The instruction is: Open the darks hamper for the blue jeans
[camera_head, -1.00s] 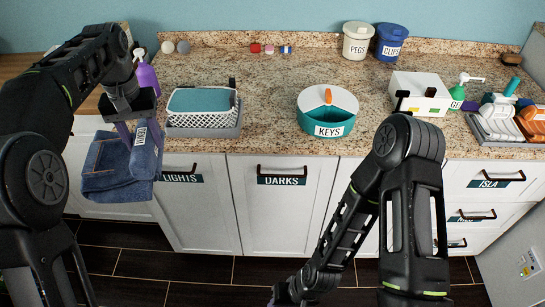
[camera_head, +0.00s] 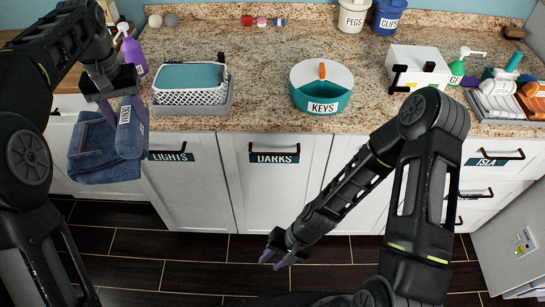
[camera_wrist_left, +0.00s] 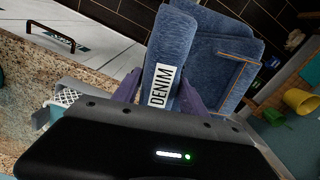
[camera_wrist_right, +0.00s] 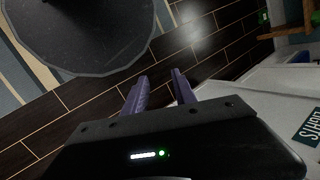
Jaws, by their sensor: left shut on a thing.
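The darks hamper front (camera_head: 273,195) is a white panel under the counter with a DARKS label and a dark handle (camera_head: 274,148) near its top; it is shut. The folded blue jeans (camera_head: 93,153) hang in my left gripper (camera_head: 121,100), in front of the cabinets at the left. The left wrist view shows the jeans (camera_wrist_left: 225,65) with a DENIM tag between the purple fingers. My right gripper (camera_head: 279,256) is low over the dark floor, in front of the DARKS panel and apart from it. Its fingers are parted and empty, also in the right wrist view (camera_wrist_right: 158,88).
The LIGHTS panel (camera_head: 185,195) is just left of DARKS, also shut. The granite counter (camera_head: 258,75) holds a white basket (camera_head: 190,92), a KEYS bin (camera_head: 322,100) and a white box (camera_head: 416,66). The floor (camera_head: 215,265) before the panels is clear.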

